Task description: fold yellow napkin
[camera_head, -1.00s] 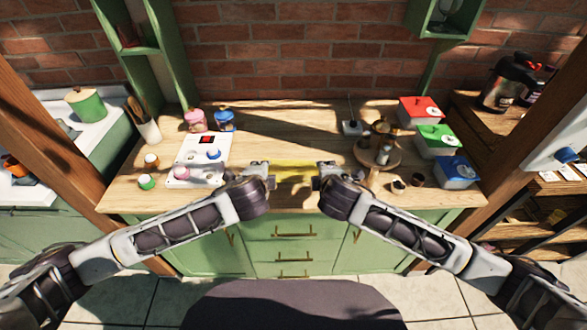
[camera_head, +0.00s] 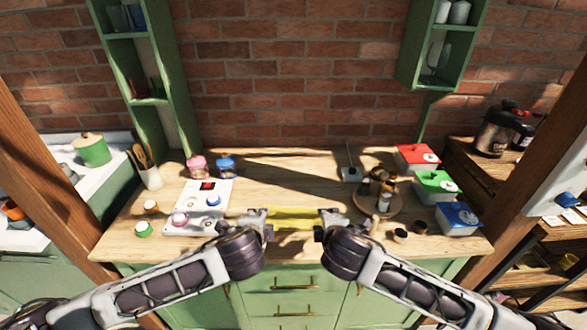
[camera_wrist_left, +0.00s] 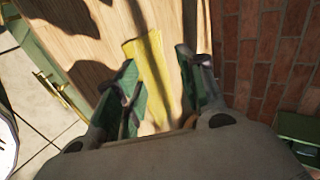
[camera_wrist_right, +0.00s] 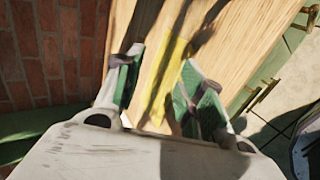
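The yellow napkin (camera_head: 293,217) lies as a narrow strip near the front edge of the wooden counter, between my two grippers. It also shows in the left wrist view (camera_wrist_left: 150,65) and in the right wrist view (camera_wrist_right: 166,72). My left gripper (camera_head: 265,220) is at its left end; in the left wrist view its fingers are apart with the strip seen between them. My right gripper (camera_head: 323,222) is at its right end, fingers also apart. I see no finger closed on the cloth. The napkin's ends are partly hidden by the grippers.
A white panel (camera_head: 205,190) with jars stands left of the napkin. A round wooden stand (camera_head: 377,203) with bottles is on the right, near red (camera_head: 417,157), green (camera_head: 437,187) and blue (camera_head: 459,219) boxes. The counter (camera_head: 290,175) behind the napkin is mostly clear.

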